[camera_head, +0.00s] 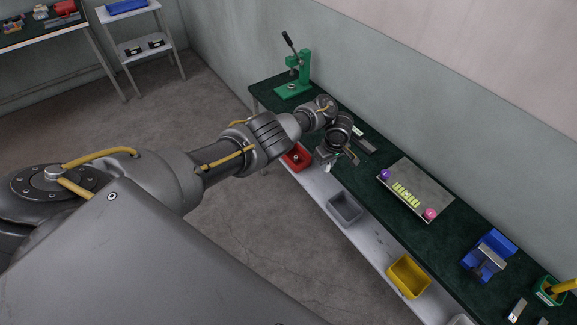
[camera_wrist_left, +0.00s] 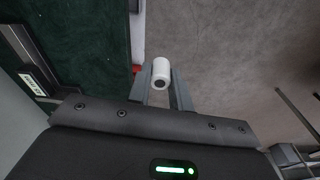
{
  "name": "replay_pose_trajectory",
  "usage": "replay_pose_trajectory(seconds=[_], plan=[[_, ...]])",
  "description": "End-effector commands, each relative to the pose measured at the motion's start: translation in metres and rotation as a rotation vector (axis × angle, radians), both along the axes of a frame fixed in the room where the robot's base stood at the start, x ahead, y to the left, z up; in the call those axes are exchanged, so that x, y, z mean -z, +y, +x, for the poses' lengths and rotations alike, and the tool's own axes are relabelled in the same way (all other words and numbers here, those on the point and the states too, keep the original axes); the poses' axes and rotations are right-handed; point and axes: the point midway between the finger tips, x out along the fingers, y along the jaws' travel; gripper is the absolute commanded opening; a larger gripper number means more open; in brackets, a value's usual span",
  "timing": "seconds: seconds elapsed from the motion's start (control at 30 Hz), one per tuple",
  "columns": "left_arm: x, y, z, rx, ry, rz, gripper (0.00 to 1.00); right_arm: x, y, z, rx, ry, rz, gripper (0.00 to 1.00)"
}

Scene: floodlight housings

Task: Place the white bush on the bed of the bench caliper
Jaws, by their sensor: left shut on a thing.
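My left gripper (camera_head: 345,158) is over the front edge of the dark green bench top, on the far half of the bench. In the left wrist view its two fingers (camera_wrist_left: 166,98) are shut on the white bush (camera_wrist_left: 161,70), a short white cylinder with a dark hole in its end. The bush is held clear, with the floor and bench edge behind it. What appears to be the bench caliper (camera_head: 364,143) is a dark long body beside the gripper. In the left wrist view it shows at the left edge with a small lit display (camera_wrist_left: 34,86). My right gripper is not in view.
A green lever press (camera_head: 297,75) stands at the far end. A grey plate (camera_head: 423,183) with coloured knobs and a blue vise-like fixture (camera_head: 488,255) are nearer. Red (camera_head: 297,157), grey (camera_head: 345,207) and yellow (camera_head: 408,277) bins sit on the lower shelf.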

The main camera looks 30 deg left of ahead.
Motion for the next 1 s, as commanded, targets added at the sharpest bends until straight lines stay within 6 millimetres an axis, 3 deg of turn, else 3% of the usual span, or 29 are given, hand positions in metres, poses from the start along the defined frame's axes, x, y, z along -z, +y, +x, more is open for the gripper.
replay_pose_trajectory(seconds=[0.03, 0.1, 0.4, 0.6, 1.0], plan=[[-0.019, -0.021, 0.009, 0.024, -0.003, 0.005, 0.00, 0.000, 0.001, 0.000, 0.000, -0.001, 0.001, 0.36], [-0.037, -0.044, 0.014, 0.055, -0.003, 0.004, 0.00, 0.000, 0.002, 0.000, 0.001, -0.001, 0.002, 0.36], [-0.095, -0.102, 0.022, 0.191, -0.002, 0.005, 0.00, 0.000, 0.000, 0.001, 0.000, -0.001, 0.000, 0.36], [-0.124, -0.126, 0.021, 0.288, -0.002, 0.005, 0.00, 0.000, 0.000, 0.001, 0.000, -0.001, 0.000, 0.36], [-0.158, -0.150, 0.016, 0.421, -0.001, 0.006, 0.00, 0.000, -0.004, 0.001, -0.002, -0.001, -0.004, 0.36]])
